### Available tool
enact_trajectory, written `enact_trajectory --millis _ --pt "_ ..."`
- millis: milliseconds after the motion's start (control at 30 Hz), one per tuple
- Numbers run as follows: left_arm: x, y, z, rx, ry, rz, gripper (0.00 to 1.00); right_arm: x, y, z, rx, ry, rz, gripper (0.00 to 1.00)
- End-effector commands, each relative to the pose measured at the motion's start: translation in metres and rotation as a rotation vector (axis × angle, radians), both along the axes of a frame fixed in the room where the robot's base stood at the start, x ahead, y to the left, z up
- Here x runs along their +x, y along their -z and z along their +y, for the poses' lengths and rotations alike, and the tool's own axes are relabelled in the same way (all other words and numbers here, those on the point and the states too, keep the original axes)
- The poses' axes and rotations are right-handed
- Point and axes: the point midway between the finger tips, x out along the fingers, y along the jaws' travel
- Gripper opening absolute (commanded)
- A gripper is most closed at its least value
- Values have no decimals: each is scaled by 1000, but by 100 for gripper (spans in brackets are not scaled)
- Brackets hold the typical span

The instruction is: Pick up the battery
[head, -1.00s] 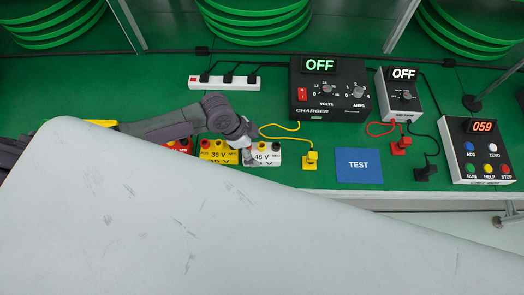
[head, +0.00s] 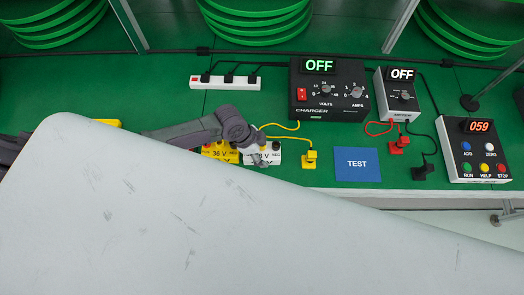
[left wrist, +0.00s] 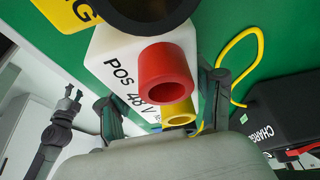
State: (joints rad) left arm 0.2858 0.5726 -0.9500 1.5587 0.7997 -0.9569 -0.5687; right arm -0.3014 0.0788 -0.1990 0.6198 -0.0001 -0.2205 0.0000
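The white 48 V battery (head: 270,158) stands on the green bench, partly hidden by my left arm in the head view. In the left wrist view the battery (left wrist: 120,52) shows its "POS 48 V" print, a red terminal and a black terminal. My left gripper (head: 251,155) is at the battery's left side in the head view. In the left wrist view my left gripper's fingers (left wrist: 162,98) stand on either side of the battery, apparently open; contact is not clear.
A yellow 36 V battery (head: 219,152) stands close on the left. A yellow plug (head: 310,159) with its cable lies just right. Behind are the charger (head: 330,103), meter (head: 400,100) and power strip (head: 224,83). A blue TEST pad (head: 357,164) is clear. A large pale panel hides the foreground.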

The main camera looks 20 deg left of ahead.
Motion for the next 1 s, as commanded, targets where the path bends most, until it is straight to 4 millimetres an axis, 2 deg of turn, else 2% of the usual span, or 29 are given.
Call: enact_trajectory --millis 33,200,300,667,833,933,1000 --pt "0 0 0 0 0 0 41 0 0 -1 -1 0 1 40" --pt "0 0 0 0 0 0 12 0 0 -2 -3 -1 0 40" --pt "1 -1 -1 -2 -1 -3 0 0 0 -3 -3 -1 0 40" --pt "2 -6 -1 -3 -1 -3 0 0 1 -2 -3 -1 -1 40" --pt "2 -22 0 -2 0 -5 0 0 5 -2 -2 -2 0 40" --pt "2 -39 -1 -4 1 -6 0 1 10 -2 -2 -2 -1 40" --pt "-10 -47 -8 -6 5 -2 0 1 11 -2 -2 -2 -1 40"
